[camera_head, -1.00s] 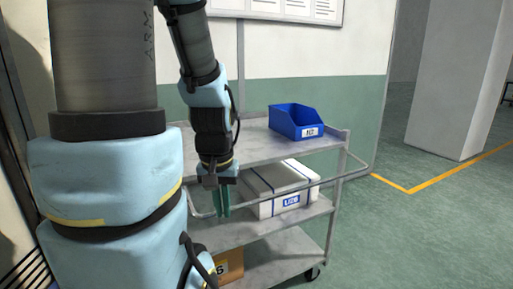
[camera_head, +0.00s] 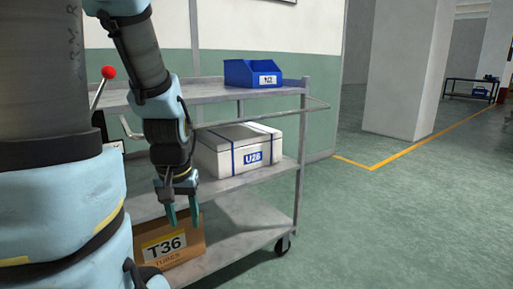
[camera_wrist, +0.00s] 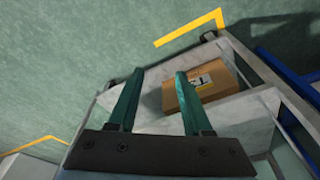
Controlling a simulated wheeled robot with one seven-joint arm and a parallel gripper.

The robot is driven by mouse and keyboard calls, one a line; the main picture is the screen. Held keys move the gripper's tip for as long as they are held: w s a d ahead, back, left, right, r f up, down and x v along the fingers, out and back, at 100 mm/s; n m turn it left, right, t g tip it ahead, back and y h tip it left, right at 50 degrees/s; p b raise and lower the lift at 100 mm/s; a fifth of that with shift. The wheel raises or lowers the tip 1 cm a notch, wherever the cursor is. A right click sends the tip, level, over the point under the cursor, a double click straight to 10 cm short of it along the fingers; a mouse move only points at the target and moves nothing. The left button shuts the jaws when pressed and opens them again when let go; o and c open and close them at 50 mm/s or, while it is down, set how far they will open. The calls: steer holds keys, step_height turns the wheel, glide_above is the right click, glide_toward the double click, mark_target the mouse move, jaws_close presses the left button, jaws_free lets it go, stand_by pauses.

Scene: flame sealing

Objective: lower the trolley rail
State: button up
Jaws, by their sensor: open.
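The trolley rail (camera_head: 318,109) is a thin grey bar along the front of the grey trolley (camera_head: 297,185). It sits just below the top shelf and stands out from it, passing in front of the white box. My arm hides part of the rail at left. My gripper (camera_head: 183,224) has two teal fingers pointing down, apart and empty. It hangs well below the rail, in front of the cardboard box. In the wrist view my gripper (camera_wrist: 159,72) is also open, with nothing between the fingers. I cannot pick out the rail with certainty there.
A blue bin (camera_head: 252,74) stands on the top shelf, a white box marked U26 (camera_head: 222,150) on the middle one. A cardboard box marked T36 (camera_head: 170,240) is on the bottom shelf. A red-knobbed lever (camera_head: 108,73) is at left. The floor at right is clear.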

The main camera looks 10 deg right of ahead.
step_height(320, 180, down, 9)
steer(key=d+m+y+b, duration=0.1)
steer(key=d+m+b, duration=0.15)
steer(key=b, duration=0.55)
steer(key=m+t+y+b, duration=0.1)
steer(key=m+t+y, duration=0.7)
steer(key=t, duration=0.6)
glide_toward(258, 119)
steer(key=h, duration=0.1)
steer(key=shift+m, duration=0.35)
steer(key=x, duration=0.3)
steer(key=b+x, duration=0.1)
steer(key=x, duration=0.6)
steer(key=shift+w+a+r+b, duration=0.2)
steer(key=shift+a+r+b, duration=0.1)
steer(key=shift+a+b, duration=0.1)
jaws_close()
